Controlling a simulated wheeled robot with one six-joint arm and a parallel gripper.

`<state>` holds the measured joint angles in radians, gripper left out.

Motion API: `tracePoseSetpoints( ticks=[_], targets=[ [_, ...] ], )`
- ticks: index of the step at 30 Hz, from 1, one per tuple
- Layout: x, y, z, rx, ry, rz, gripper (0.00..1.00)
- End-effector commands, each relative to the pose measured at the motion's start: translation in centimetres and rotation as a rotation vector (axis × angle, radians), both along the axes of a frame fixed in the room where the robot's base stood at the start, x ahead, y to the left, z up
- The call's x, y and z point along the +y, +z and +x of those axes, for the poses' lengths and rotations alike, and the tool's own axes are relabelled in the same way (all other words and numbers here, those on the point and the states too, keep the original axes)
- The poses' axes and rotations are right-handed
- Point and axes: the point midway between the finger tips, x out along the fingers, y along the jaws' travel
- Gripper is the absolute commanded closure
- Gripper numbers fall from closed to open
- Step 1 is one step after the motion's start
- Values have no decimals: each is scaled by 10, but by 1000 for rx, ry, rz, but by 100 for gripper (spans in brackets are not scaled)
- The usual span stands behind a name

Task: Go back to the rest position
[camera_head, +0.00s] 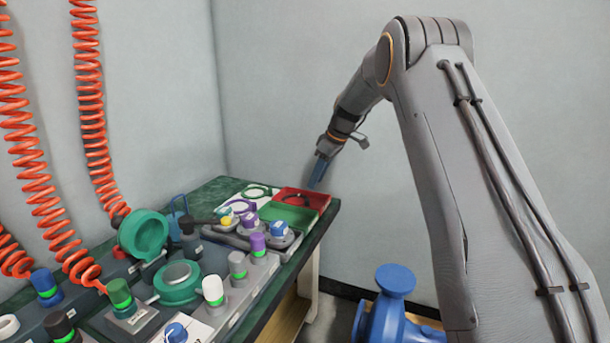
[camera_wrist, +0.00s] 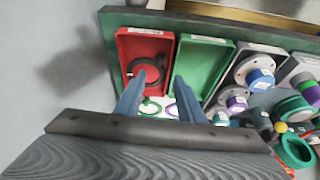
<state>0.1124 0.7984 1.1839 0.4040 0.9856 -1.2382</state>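My gripper (camera_head: 320,172) is above the far right corner of the green bench (camera_head: 208,192), by the red tray. In the wrist view its two blue fingers (camera_wrist: 160,85) are spread apart with nothing held between them. The red tray (camera_head: 317,194) holds a dark ring, which also shows in the wrist view (camera_wrist: 146,61). The green tray (camera_wrist: 205,62) beside it looks empty. A green ring (camera_wrist: 151,107) and a purple ring lie on a white surface, partly hidden behind the fingers.
Coiled orange hoses (camera_head: 90,100) hang at the left. A green clamp-like fixture (camera_head: 143,234) and several coloured knobs crowd the bench. A blue pump-like body (camera_head: 395,280) stands at the lower right, close to my arm.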

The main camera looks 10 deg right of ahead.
Motion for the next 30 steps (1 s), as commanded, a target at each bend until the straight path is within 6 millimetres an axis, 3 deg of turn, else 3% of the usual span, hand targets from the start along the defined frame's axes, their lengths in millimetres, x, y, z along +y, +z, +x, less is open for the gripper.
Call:
tracePoseSetpoints(
  ticks=[5,11,21,30],
  targets=[
    [28,20,-32,40,-42,-3,65],
    [69,46,-104,120,-135,-15,65],
    [116,69,-248,233,-302,-57,65],
    [128,64,-385,304,-449,-106,65]
  ],
)
